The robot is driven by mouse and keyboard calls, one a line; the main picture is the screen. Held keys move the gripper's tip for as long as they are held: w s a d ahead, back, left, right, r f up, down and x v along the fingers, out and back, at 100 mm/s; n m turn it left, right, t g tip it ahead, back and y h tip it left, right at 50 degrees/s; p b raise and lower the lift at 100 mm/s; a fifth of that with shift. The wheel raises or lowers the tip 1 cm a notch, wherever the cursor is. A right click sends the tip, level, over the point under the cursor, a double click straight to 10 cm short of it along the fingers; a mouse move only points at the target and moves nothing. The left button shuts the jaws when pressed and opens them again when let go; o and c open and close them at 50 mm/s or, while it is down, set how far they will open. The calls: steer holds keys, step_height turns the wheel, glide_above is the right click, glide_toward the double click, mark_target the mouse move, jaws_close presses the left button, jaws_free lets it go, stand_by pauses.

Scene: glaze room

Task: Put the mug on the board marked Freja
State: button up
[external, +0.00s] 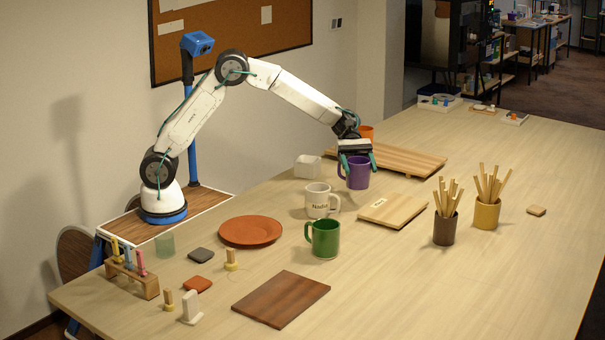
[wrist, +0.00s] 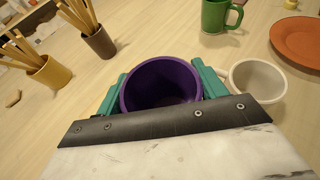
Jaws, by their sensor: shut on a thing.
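My gripper (external: 356,158) is shut on a purple mug (external: 357,174), which is upright; its dark inside shows in the wrist view (wrist: 162,86). I cannot tell whether its base touches the table. A small light wooden board (external: 400,211) lies to the right of and nearer than the purple mug, apart from it. It bears a pale label too small to read. A dark brown board (external: 281,299) lies at the front with no visible label. A larger slatted light board (external: 410,161) lies behind the gripper. I cannot tell which board is marked Freja.
A white mug (external: 316,200) with lettering stands close to the held mug. A green mug (external: 325,238) and a terracotta plate (external: 250,231) are nearer. A brown cup (external: 445,229) and a yellow cup (external: 486,215), both holding sticks, stand right of the small board, whose top is clear.

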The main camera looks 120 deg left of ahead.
steer(key=shift+w+a+f, duration=0.45)
steer(key=shift+w+f, duration=0.3)
steer(key=shift+w, duration=0.8)
steer(key=shift+w+a+f, duration=0.45)
steer(key=shift+w+f, duration=0.25)
steer(key=shift+w, duration=0.85)
steer(key=shift+w+a+f, duration=0.45)
steer(key=shift+w+f, duration=0.3)
steer(key=shift+w, duration=0.8)
steer(key=shift+f, duration=0.15)
steer(key=o, duration=1.2)
steer(key=shift+c, duration=0.2)
